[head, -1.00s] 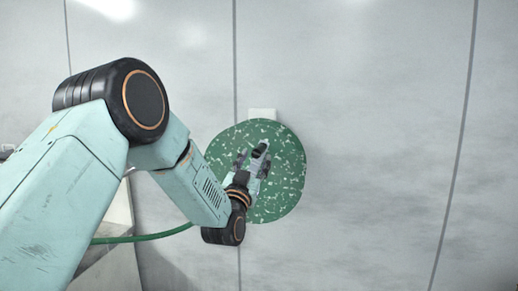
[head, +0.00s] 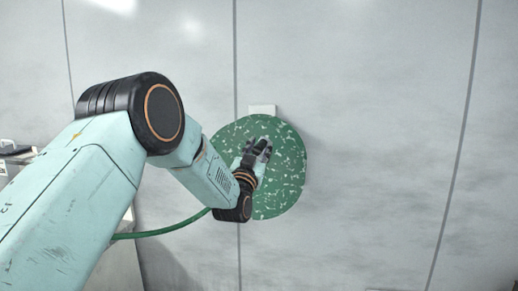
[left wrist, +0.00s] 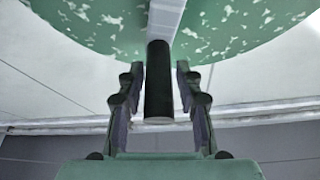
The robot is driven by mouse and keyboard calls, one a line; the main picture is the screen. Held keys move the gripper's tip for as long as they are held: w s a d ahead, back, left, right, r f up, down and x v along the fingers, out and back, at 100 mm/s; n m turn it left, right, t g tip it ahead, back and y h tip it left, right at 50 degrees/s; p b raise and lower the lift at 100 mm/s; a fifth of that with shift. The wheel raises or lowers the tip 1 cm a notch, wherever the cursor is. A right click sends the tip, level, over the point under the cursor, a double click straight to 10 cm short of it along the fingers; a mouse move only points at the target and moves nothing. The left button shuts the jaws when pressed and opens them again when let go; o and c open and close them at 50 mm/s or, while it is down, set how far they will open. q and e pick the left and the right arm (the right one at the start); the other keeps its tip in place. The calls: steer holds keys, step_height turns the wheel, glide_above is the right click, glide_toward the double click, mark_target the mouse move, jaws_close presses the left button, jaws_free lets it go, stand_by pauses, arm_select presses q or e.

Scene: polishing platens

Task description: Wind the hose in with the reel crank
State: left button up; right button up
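The reel (head: 287,178) is a round green disc with white flecks, mounted on the grey wall. In the left wrist view its green face (left wrist: 235,28) fills the top. A pale crank arm (left wrist: 166,18) crosses it and carries a black crank handle (left wrist: 158,85) that points toward the wrist camera. My left gripper (head: 258,150) is in front of the reel face. In the left wrist view its two fingers (left wrist: 159,80) stand either side of the handle, with a thin gap showing on each side. The green hose (head: 165,230) runs left behind my left arm. My right gripper is not in view.
A small white block (head: 262,110) shows at the reel's top edge. A grey bench or machine (head: 12,158) stands at the far left. The wall right of the reel is bare and clear.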

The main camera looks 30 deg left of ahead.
arm_select(q)
steer(key=shift+w, duration=0.1)
steer(key=shift+c, duration=0.8)
steer(key=shift+d+r, duration=0.1)
steer(key=shift+d, duration=0.05)
jaws_close()
steer(key=s+a+n+g+y+b, duration=0.3)
steer(key=a+n+y+b, duration=0.5)
steer(key=n, duration=0.5)
steer(key=s+a+f+n+g+b, duration=0.1)
steer(key=a+f+n+g+b, duration=0.3)
steer(key=f+n, duration=0.5)
steer(key=shift+a+f+n+h+b, duration=0.2)
steer(key=shift+a+n+h+b, duration=0.2)
steer(key=shift+a+n+b, duration=0.95)
steer(key=shift+f+n, duration=0.1)
steer(key=shift+n, duration=0.15)
